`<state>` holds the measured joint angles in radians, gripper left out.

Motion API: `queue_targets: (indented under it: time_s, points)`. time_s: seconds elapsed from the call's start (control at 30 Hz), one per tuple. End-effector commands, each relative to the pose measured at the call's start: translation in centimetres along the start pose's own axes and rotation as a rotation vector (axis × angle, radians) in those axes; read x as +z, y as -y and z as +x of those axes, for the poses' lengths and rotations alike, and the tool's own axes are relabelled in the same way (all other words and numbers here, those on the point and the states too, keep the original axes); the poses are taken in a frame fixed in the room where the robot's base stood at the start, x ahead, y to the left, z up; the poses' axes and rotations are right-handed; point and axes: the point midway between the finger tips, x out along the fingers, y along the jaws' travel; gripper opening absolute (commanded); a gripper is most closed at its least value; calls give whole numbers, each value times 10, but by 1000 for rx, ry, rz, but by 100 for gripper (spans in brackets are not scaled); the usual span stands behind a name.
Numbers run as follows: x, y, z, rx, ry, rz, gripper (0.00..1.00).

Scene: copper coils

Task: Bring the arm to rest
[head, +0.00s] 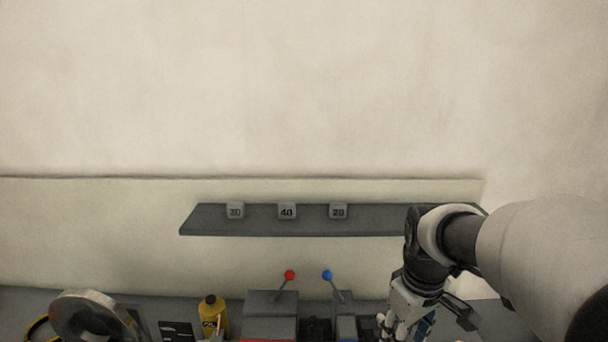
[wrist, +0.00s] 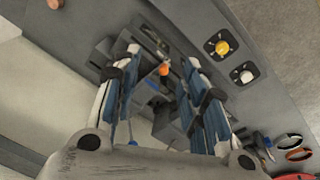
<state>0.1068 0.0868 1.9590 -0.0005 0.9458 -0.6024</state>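My gripper (head: 405,322) hangs from my arm at the lower right of the head view, pointing down, beside the grey machine with levers. In the wrist view my gripper (wrist: 160,62) is open, its two blue-padded fingers wide apart. Nothing is held between them. Part of the grey bench equipment shows in the gap, with an orange-red ball (wrist: 164,69) and a blue ball (wrist: 132,142). The lower end of the gripper is near the bottom edge of the head view.
A grey wall shelf (head: 200,226) holds three numbered blocks (head: 287,211). The machine (head: 270,312) has a red-knobbed lever (head: 290,275) and a blue-knobbed lever (head: 327,275). A yellow bottle (head: 210,318) and a large grey ring (head: 70,312) stand left. Coloured rings (wrist: 288,141) lie lower right.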

Motion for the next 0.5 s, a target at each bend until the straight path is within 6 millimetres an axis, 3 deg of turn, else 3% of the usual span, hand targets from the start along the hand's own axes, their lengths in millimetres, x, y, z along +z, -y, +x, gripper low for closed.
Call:
queue_targets:
  time_s: [0.23,0.5]
  points:
    - [70,67,-26,47,-116,221,40]
    - [137,120,-12,55,-225,430,40]
